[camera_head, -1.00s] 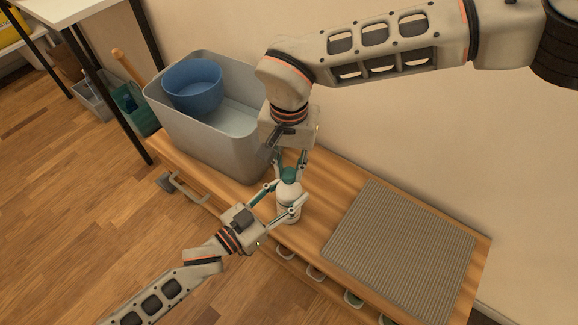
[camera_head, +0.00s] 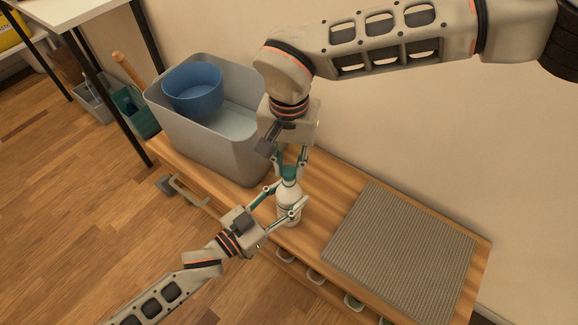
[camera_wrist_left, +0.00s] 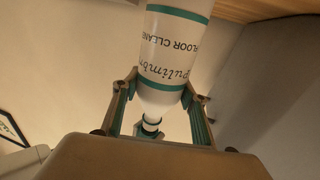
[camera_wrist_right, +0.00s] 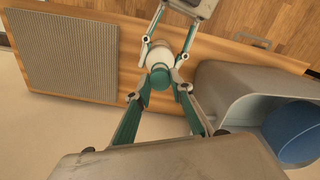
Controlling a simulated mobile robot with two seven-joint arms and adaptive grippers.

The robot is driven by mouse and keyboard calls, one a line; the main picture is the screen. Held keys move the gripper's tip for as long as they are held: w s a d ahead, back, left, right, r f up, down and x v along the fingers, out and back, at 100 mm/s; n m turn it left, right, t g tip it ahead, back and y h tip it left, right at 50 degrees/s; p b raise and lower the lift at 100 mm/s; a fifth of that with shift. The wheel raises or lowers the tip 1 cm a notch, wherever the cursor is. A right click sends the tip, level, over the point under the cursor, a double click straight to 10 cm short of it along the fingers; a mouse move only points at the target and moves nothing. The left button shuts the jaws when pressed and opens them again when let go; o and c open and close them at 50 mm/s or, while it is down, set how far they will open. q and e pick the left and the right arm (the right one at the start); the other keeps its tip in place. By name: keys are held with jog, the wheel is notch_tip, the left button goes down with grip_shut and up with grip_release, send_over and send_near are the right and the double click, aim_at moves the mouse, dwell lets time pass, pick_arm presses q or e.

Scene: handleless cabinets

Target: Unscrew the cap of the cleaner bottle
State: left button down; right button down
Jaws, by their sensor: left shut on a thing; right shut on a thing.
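The cleaner bottle (camera_head: 289,197) stands upright on the wooden bench top, white with green bands. The left wrist view shows its "FLOOR CLEANER" label (camera_wrist_left: 172,50). My left gripper (camera_head: 281,203) is shut on the bottle's body from the front left. The green cap (camera_head: 290,173) is at the top of the bottle. My right gripper (camera_head: 289,168) comes from above and is shut on the cap. In the right wrist view the cap (camera_wrist_right: 160,76) sits between its fingertips, over the bottle's white shoulder (camera_wrist_right: 158,56). I cannot tell whether the cap is loose on the neck.
A grey bin (camera_head: 228,150) with a blue bowl (camera_head: 194,88) in it stands left of the bottle on the bench (camera_head: 316,191). A ribbed grey mat (camera_head: 405,250) lies on the right. The wall is close behind.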

aim_at(289, 170)
jog(key=shift+r, duration=0.2)
jog(key=shift+r, duration=1.95)
pick_arm(q)
jog(key=c, duration=1.1)
grip_release()
jog(key=shift+a, duration=0.1)
